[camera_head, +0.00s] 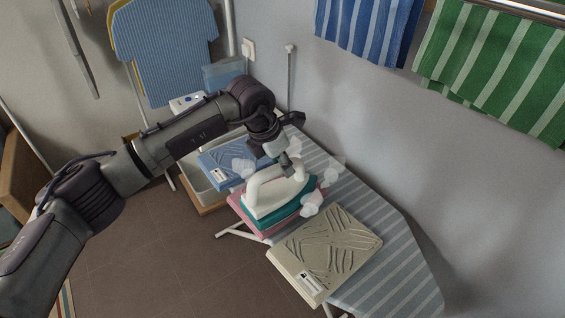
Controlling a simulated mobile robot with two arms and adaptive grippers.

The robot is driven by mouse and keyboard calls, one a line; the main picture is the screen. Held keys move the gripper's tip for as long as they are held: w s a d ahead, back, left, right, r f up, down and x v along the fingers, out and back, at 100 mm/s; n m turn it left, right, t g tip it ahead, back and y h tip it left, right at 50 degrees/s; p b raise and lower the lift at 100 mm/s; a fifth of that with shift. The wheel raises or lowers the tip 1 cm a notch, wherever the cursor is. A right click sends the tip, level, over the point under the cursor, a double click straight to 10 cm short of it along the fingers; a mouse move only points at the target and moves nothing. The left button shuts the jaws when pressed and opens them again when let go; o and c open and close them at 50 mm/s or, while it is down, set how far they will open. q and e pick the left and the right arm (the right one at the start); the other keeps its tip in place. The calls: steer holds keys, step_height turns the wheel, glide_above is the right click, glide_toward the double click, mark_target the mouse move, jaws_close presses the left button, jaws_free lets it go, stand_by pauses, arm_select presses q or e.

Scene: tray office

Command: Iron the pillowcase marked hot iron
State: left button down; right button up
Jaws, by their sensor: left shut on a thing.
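My left gripper (288,167) is shut on the handle of a white iron (262,203). Whitish steam puffs (312,203) surround the iron. Directly under it is a teal layer (284,218) over a pink folded cloth (246,219); I cannot tell whether the teal is cloth or part of the iron. A beige, creased folded pillowcase (325,250) with a small label lies nearer on the ironing board (405,262). A blue, creased one (226,162) with a label lies beyond the iron. The label marks are too small to read. My right gripper is out of view.
A pale tray or basket (199,188) stands left of the board. A white box (187,102) and a translucent blue container (222,74) are behind my arm. The board's near right end is bare.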

arm_select(q)
steer(key=shift+r, duration=0.15)
steer(key=shift+f+b, duration=0.45)
stand_by(0.8)
steer(key=shift+s+f, duration=0.1)
steer(key=shift+f, duration=0.1)
stand_by(1.3)
steer(key=shift+r, duration=0.1)
steer(key=shift+r+p, duration=0.45)
steer(key=shift+r, duration=0.5)
steer(key=shift+r+p, duration=0.9)
steer(key=shift+r, duration=1.75)
